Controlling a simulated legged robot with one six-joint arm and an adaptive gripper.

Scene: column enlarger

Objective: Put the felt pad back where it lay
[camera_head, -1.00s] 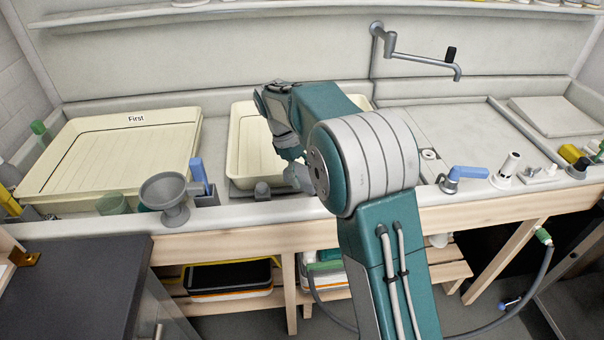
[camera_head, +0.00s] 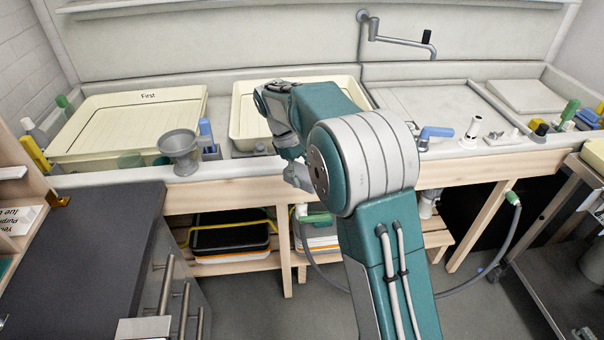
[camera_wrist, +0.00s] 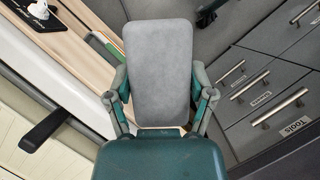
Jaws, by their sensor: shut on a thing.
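The felt pad (camera_wrist: 159,70) is a grey rounded rectangle that fills the upper middle of the wrist view. My gripper (camera_wrist: 160,98) is shut on it, with one finger at each long side near the pad's lower end. In the head view my gripper (camera_head: 298,174) is mostly hidden behind my own arm, in front of the sink bench's front edge. The felt pad cannot be made out there. The place where the pad lay cannot be told from these frames.
A tray labelled First (camera_head: 130,115) and a second cream tray (camera_head: 246,120) stand in the long sink. A grey funnel (camera_head: 180,150) stands at its front edge. A dark-topped cabinet (camera_head: 85,250) with drawer handles is at the left. Open floor (camera_head: 250,315) lies between.

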